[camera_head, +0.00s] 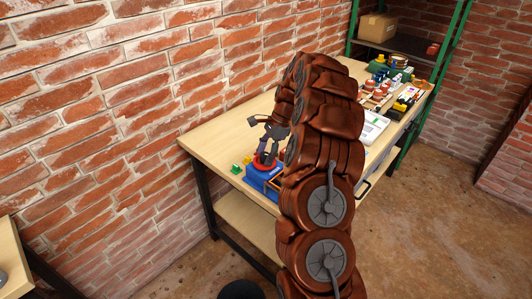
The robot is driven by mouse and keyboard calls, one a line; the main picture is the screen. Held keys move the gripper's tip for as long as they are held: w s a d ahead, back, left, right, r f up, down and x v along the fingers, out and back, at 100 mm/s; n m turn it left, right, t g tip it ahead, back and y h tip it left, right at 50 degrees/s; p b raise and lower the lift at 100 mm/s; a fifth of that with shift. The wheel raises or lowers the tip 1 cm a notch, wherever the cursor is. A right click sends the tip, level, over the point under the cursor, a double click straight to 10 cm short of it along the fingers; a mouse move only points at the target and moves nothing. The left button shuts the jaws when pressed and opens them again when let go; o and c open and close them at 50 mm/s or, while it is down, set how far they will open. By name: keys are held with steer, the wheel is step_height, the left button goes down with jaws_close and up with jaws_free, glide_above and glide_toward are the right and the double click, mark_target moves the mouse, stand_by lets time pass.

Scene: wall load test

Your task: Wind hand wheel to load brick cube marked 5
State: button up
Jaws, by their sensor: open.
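A blue device (256,179) stands near the front left end of the wooden workbench. A red round part (265,166), perhaps the hand wheel, sits on top of it. My gripper (262,146) is open, with its dark fingers just above or at the red part. I cannot tell whether they touch it. My large copper-coloured arm covers much of the bench and part of the device. I cannot make out a brick cube or any number mark.
Small green (236,169) and yellow (248,160) pieces lie left of the device. A white sheet or booklet (374,128) and several small items lie farther along the bench (212,144). A brick wall runs behind it. A green shelf (449,46) with a cardboard box (377,27) stands beyond.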

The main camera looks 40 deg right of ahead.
jaws_close()
steer(key=shift+w+f+n+g+b, duration=0.1)
steer(key=shift+f+n+g+b, duration=0.15)
steer(key=shift+n+b, duration=0.45)
steer(key=shift+r+n+g+b, duration=0.1)
steer(key=shift+n+g+b, duration=0.2)
steer(key=shift+n, duration=0.4)
steer(key=shift+r+n, duration=0.15)
steer(key=shift+n, duration=0.35)
jaws_free()
